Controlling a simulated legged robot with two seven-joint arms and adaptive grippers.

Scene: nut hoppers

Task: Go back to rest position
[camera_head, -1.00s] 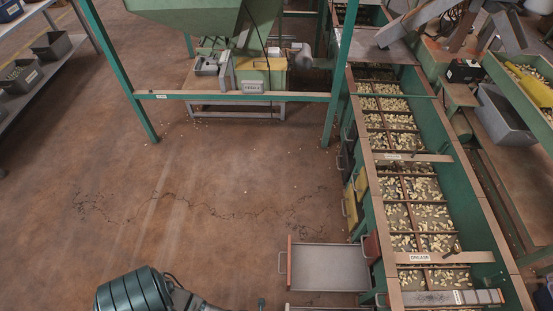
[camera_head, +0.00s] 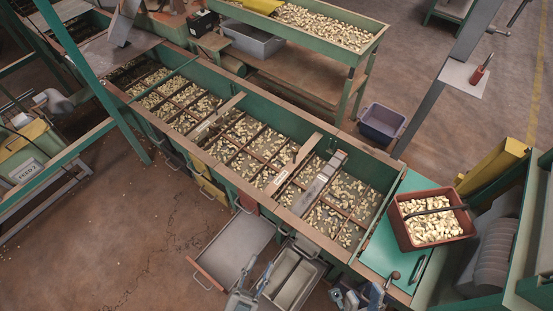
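My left gripper (camera_head: 257,275) is at the bottom edge of the head view, in front of the grey bins beside the trough. Its two grey fingers stand apart with nothing visible between them. My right gripper (camera_head: 355,294) is at the bottom edge, further right, below the trough's near end. Its fingers also look apart and empty, though the frame cuts off its lower part. The long green trough (camera_head: 353,262) holds nuts in several divided compartments. A red-brown crate (camera_head: 405,233) full of nuts stands on the green plate (camera_head: 381,250) at the trough's right end.
A grey tray (camera_head: 229,250) and a grey bin (camera_head: 297,283) sit at the trough's near side, close to my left gripper. A purple bin (camera_head: 381,123) stands on the floor behind. Machinery (camera_head: 497,250) stands at the right. Open floor (camera_head: 120,235) lies at left.

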